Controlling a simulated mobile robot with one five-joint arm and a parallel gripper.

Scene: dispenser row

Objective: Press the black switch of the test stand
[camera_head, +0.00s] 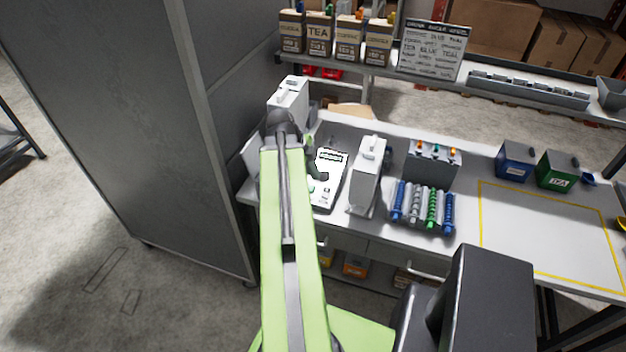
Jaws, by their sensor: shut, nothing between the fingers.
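A flat white unit with a small lettered display (329,157) lies on the bench between two upright white machines; it looks like the test stand. I cannot make out its black switch for sure. My green arm reaches forward from the bottom and covers the unit's left side.
Upright white machines stand left (290,98) and right (366,178) of the unit. Further right are a grey dispenser (433,163) and a rack of coloured tubes (423,206). Blue (515,162) and green (557,170) boxes stand behind a clear yellow-outlined area (550,230). A tall grey cabinet (120,100) is left.

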